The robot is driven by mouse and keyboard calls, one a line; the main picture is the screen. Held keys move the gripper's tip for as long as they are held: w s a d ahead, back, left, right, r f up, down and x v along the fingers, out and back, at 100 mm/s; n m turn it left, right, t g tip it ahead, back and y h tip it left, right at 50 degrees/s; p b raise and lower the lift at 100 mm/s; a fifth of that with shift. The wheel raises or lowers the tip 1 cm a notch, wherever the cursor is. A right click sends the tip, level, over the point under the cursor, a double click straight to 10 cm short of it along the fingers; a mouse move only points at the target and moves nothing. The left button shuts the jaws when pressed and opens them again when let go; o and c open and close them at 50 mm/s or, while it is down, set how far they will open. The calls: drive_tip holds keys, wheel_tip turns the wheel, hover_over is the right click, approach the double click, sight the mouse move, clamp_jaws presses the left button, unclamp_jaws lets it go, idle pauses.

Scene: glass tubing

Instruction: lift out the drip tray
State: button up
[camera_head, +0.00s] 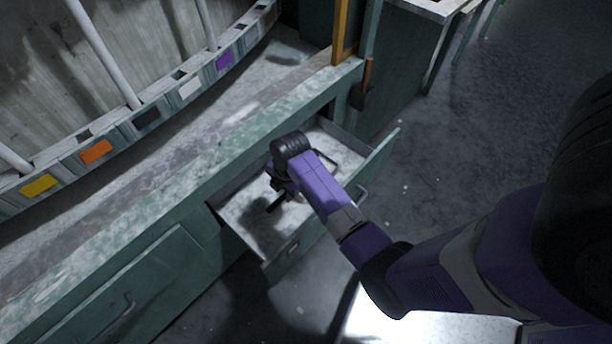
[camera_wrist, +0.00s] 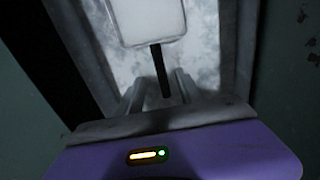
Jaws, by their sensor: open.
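In the wrist view, a pale rectangular tray-like piece (camera_wrist: 148,20), which I take for the drip tray, lies beyond my gripper with a dark bar-shaped handle (camera_wrist: 160,68) pointing toward me. My gripper (camera_wrist: 159,84) is open, with a grey finger on each side of the handle's near end. I cannot tell how deep the fingers sit around it. In the head view my gripper (camera_head: 279,190) is down over the open drawer (camera_head: 290,250), and my arm hides most of the tray.
The drawer's walls stand close around my gripper. The green bench (camera_head: 190,165) runs along the left, with a closed drawer (camera_head: 125,295) nearer. A curved rack with coloured labels (camera_head: 96,151) stands on the bench. The floor (camera_head: 450,150) to the right is open.

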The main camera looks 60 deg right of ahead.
sight(283, 196)
drive_tip(key=f, duration=0.2)
drive_tip(key=f+b, duration=0.1)
drive_tip(key=f, duration=0.2)
drive_tip(key=w+d+f+b, duration=0.1)
drive_tip(key=f, duration=0.1)
drive_tip(key=shift+w+f, duration=0.1)
drive_tip(key=shift+f, duration=0.05)
drive_tip(key=shift+c, duration=0.4)
clamp_jaws()
idle(0.4)
idle(0.5)
